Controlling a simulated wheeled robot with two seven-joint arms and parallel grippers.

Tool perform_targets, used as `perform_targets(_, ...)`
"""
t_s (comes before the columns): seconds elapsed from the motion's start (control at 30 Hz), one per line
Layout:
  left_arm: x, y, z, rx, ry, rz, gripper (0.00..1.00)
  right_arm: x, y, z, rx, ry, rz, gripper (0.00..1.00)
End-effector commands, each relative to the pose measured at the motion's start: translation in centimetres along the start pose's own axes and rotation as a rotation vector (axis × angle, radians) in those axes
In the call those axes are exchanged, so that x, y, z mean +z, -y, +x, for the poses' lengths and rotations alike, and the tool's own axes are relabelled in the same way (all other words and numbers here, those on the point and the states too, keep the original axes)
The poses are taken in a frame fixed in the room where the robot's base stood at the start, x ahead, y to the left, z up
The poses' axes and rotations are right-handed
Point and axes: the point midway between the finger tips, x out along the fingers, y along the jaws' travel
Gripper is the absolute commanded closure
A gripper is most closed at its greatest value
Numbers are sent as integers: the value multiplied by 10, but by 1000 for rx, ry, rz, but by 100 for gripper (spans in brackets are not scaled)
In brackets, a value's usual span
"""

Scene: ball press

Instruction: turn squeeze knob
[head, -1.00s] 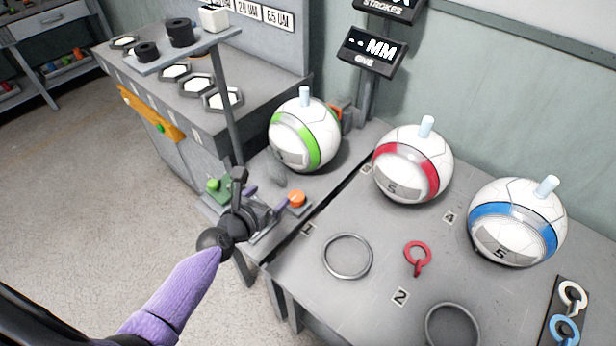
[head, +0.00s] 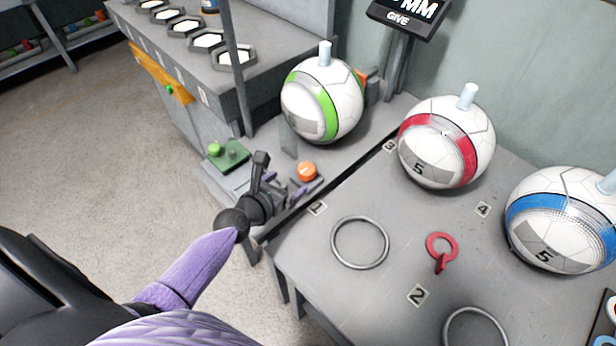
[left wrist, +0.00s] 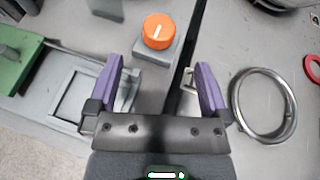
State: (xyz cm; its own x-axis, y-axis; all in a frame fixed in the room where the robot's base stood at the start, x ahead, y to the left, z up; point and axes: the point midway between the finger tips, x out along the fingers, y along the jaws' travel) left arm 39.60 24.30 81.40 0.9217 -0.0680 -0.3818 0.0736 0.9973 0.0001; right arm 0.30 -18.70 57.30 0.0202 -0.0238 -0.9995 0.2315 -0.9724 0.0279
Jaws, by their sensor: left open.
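The orange knob (head: 307,171) sits on a small grey block on the press bench, in front of the green-striped ball (head: 322,99). In the left wrist view the knob (left wrist: 159,31) has a white pointer line, tilted slightly right of straight up. My left gripper (head: 285,187) is just left of and nearer than the knob in the head view. Its purple fingers (left wrist: 158,84) are spread with nothing between them, and the knob lies beyond the fingertips, apart from them. My right gripper is not in view.
A green button plate (head: 230,155) is left of the knob. On the numbered table are a metal ring (head: 360,242), a red key-like tag (head: 441,248), a red-striped ball (head: 446,142) and a blue-striped ball (head: 562,219). A dark post (head: 238,70) stands behind.

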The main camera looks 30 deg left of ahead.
Motion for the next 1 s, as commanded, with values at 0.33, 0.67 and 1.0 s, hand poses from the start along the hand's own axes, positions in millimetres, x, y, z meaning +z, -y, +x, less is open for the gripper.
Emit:
perform_targets(0.33,-11,0,63,-1,-2,0,0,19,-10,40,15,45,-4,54)
perform_targets(0.67,-6,0,101,0,-2,1,0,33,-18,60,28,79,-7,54)
perform_targets(1.0,-4,0,101,0,-1,0,23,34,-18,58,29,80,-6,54)
